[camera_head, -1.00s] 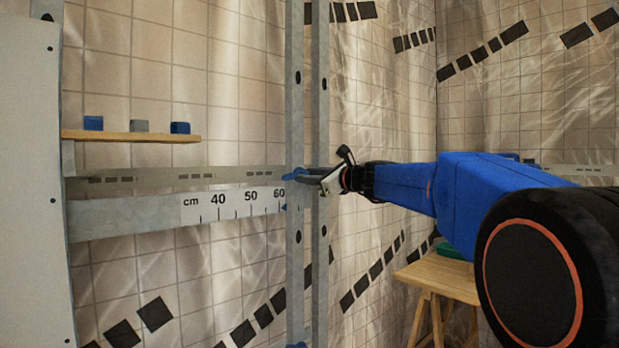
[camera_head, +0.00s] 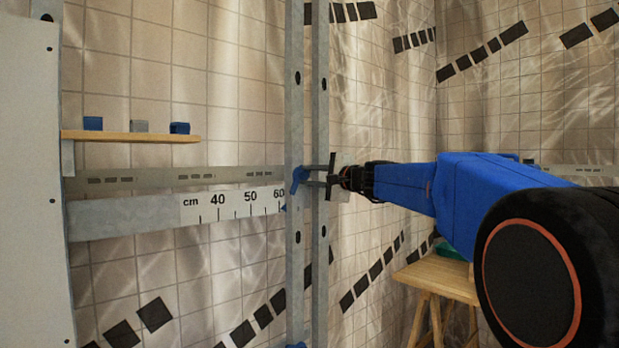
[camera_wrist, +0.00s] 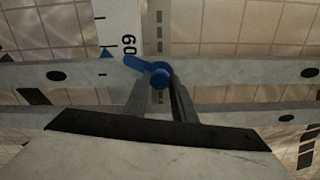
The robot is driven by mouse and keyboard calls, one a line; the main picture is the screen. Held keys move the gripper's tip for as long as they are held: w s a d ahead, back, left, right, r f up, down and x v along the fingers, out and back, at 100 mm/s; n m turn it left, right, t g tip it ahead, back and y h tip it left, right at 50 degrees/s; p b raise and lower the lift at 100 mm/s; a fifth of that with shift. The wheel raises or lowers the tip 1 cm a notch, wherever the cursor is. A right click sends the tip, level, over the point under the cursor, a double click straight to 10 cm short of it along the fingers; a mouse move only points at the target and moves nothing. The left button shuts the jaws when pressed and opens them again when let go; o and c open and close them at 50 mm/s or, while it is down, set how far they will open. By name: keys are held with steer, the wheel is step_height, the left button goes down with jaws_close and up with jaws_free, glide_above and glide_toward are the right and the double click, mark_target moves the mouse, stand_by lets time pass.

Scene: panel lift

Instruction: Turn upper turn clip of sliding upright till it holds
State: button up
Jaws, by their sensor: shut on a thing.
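The blue upper turn clip (camera_head: 299,178) sits on the sliding upright (camera_head: 296,110), level with the ruler rail. In the head view its handle slants. My gripper (camera_head: 318,178) reaches in from the right and its fingertips are at the clip. In the wrist view the clip (camera_wrist: 160,77) shows a round blue knob with a lever pointing to the upper left. The gripper fingers (camera_wrist: 162,84) are shut on the knob end, and partly hide it. The upright (camera_wrist: 230,72) runs across the wrist picture behind the clip.
The ruler rail (camera_head: 235,204) reads 60 beside the upright, with a blue pointer there. A wooden shelf (camera_head: 130,137) with three small blocks is at left. A grey-white panel (camera_head: 30,200) stands at far left. A wooden stool (camera_head: 440,280) is at lower right.

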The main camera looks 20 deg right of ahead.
steer(key=n, duration=0.5)
steer(key=shift+n, duration=0.3)
stand_by(0.4)
steer(key=o, duration=1.1)
steer(key=shift+c, duration=0.2)
steer(key=v, duration=1.7)
steer(key=shift+s, duration=0.2)
